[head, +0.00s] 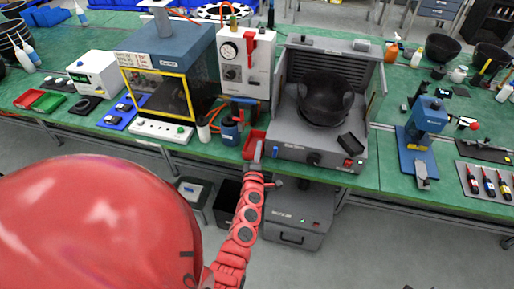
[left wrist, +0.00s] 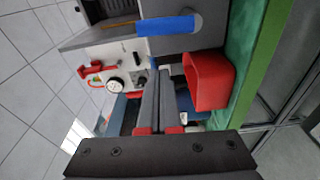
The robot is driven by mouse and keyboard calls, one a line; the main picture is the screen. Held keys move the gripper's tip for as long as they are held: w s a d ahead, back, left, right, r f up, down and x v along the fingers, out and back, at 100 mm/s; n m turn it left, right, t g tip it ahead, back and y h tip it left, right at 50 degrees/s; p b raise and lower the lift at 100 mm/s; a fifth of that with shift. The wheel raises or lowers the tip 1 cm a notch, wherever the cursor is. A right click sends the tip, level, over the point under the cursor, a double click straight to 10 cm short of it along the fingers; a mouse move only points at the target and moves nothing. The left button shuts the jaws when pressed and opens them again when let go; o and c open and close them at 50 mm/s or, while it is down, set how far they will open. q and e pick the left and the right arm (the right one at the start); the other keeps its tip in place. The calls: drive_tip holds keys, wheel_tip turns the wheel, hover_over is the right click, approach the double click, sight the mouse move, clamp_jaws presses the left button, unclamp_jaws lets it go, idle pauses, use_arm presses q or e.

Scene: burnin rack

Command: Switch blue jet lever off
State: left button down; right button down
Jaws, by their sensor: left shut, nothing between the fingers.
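The blue lever (left wrist: 167,25) shows in the left wrist view as a bright blue bar against the grey machine, near the top of the picture. In the head view I cannot make it out clearly; the grey machine (head: 310,158) stands at the table's front edge. My left gripper (head: 258,150) is at the machine's front left corner, beside a red bin. In the left wrist view its two fingers (left wrist: 158,80) are together and empty, pointing toward the lever; they look apart from it. My right gripper is in neither view.
The red bin (left wrist: 208,82) is close beside my left fingers. A white gauge unit (head: 246,62) stands behind it, with a glass-fronted chamber (head: 160,85) to its left. A blue press (head: 425,120) stands to the right. The floor before the table is partly clear.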

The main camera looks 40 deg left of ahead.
sight(275, 151)
use_arm(q)
drive_tip(key=d, duration=0.2)
drive_tip(key=d+p, duration=0.1)
drive_tip(key=d, duration=0.1)
drive_tip(key=shift+w+f, duration=0.15)
drive_tip(key=shift+w, duration=0.1)
